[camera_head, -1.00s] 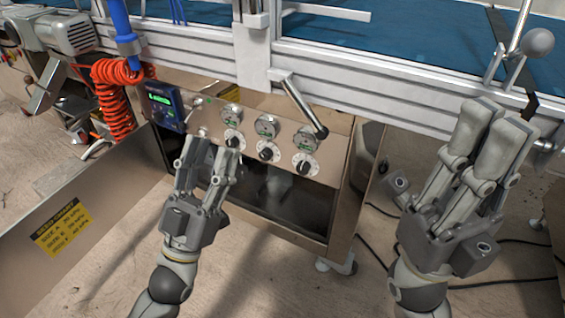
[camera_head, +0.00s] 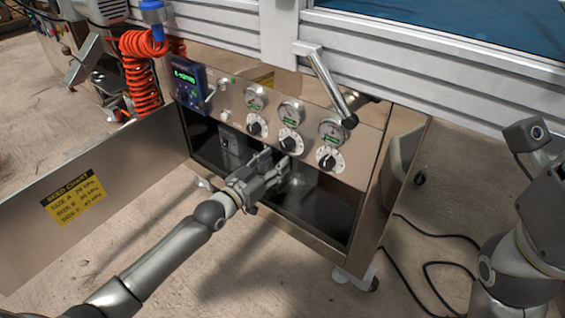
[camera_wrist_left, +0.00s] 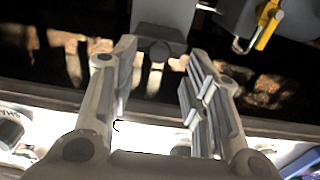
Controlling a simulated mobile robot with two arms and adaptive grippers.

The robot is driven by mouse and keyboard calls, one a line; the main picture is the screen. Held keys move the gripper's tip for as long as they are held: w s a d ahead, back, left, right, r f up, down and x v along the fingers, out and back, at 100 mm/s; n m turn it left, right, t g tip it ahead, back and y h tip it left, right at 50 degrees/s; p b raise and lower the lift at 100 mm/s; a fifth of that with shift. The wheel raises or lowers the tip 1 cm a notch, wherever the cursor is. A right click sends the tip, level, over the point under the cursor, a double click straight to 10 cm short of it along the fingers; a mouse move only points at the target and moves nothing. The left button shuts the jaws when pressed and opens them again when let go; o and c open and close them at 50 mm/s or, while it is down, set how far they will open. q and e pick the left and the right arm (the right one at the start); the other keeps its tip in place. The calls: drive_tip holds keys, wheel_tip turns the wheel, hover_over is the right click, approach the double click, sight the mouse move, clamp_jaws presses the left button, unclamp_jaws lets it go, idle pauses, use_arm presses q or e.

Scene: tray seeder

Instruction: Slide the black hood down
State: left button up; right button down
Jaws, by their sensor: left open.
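My left gripper (camera_head: 277,163) is open and empty, with its fingertips at the opening of the cabinet under the control panel. In the left wrist view, its two fingers (camera_wrist_left: 159,85) stand apart. Just beyond them is a grey part with a dark piece (camera_wrist_left: 160,47) on its end, which lines up with the gap. It may be the black hood, but I cannot tell. My gripper hides this part in the head view. Of my right gripper (camera_head: 528,136) only a piece shows at the right edge, its fingers out of frame.
The control panel (camera_head: 238,117) with gauges and dials is right above the left gripper. A grey box (camera_head: 231,146) with a yellow latch in the wrist view stands inside the cabinet. A lowered door (camera_head: 110,215) is at left. A lever (camera_head: 327,80) sticks out above. Cables lie at right.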

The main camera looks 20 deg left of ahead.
use_arm(q)
drive_tip(key=shift+b+x, duration=0.6)
drive_tip(key=shift+x, duration=1.2)
drive_tip(key=shift+c, duration=0.3)
clamp_jaws()
